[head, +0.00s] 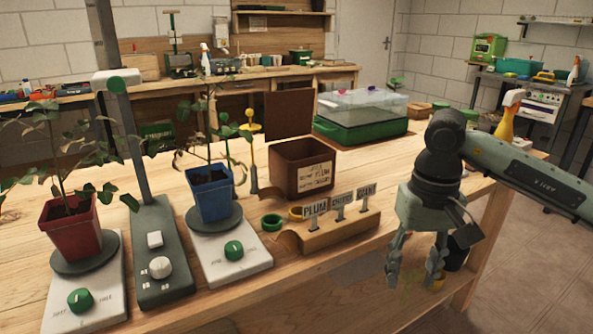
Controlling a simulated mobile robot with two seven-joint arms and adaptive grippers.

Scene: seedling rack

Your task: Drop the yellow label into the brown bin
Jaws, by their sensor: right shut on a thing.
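The brown bin (288,178) stands open on the bench near the middle, with a pale written card on its front. My right gripper (414,280) hangs at the front right of the bench, pointing down, to the right of and nearer than the bin. Its fingers look spread, with a small yellow patch (437,284) at the right fingertip. This may be the yellow label, but its shape is largely hidden. My left gripper is not in view.
A wooden block (330,232) with several upright name tags stands in front of the bin, beside a green ring (271,222) and a yellow ring (296,212). Potted plants on white scales fill the left. A green tray with a clear cover (361,128) stands behind.

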